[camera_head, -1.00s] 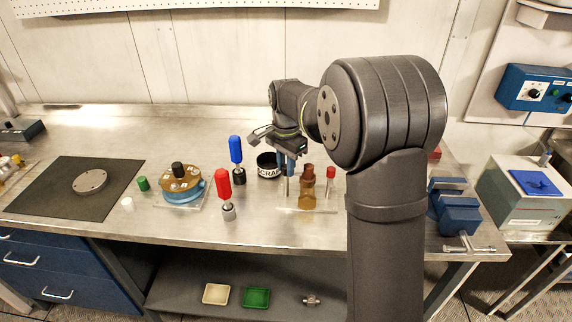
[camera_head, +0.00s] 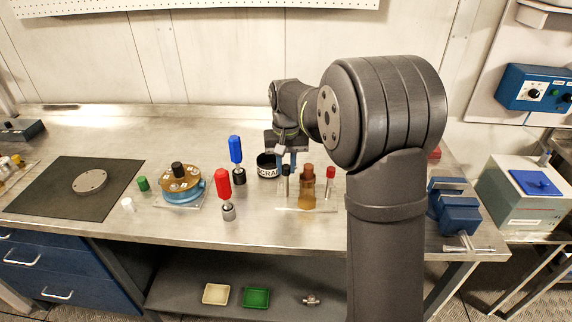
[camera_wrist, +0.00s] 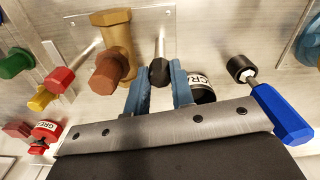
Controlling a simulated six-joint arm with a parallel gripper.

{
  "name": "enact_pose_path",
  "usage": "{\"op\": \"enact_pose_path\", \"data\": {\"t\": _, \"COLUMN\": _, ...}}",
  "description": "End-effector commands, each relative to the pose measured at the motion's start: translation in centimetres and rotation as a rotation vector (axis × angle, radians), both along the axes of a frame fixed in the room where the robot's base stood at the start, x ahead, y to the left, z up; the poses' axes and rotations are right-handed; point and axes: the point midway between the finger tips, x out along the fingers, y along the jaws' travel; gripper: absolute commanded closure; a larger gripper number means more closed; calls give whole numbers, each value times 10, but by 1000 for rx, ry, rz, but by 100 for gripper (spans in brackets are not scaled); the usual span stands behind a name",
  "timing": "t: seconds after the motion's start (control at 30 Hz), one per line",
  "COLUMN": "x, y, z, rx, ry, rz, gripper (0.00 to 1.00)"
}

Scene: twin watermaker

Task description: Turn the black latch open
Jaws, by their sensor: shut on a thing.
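The black latch (camera_wrist: 159,70) is a dark knob on a thin metal rod, set on a clear plate beside a brass body with a brown cap (camera_wrist: 108,70). In the wrist view my gripper (camera_wrist: 160,78) has its two blue fingers on either side of the black knob, shut on it. In the head view the black latch (camera_head: 286,170) shows just below my gripper (camera_head: 286,162), left of the brass body (camera_head: 307,190). A red knob (camera_head: 330,172) on a similar rod stands on the brass body's other side.
A black scrap cup (camera_head: 267,167) stands close left of my gripper. A blue-handled tool (camera_head: 235,150) and a red-handled tool (camera_head: 223,184) stand upright farther left. A blue and brown round fixture (camera_head: 182,186) is beyond them. A blue vise (camera_head: 455,208) is at right.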

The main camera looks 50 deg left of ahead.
Motion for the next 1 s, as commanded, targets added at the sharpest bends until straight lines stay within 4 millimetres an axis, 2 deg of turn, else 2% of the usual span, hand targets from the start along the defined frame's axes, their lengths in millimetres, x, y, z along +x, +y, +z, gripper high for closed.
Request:
{"op": "enact_pose_path", "data": {"t": 0.5, "x": 0, "y": 0, "z": 0, "rx": 0, "ry": 0, "rz": 440, "gripper": 100}}
{"op": "enact_pose_path", "data": {"t": 1.0, "x": 0, "y": 0, "z": 0, "rx": 0, "ry": 0, "rz": 614, "gripper": 100}}
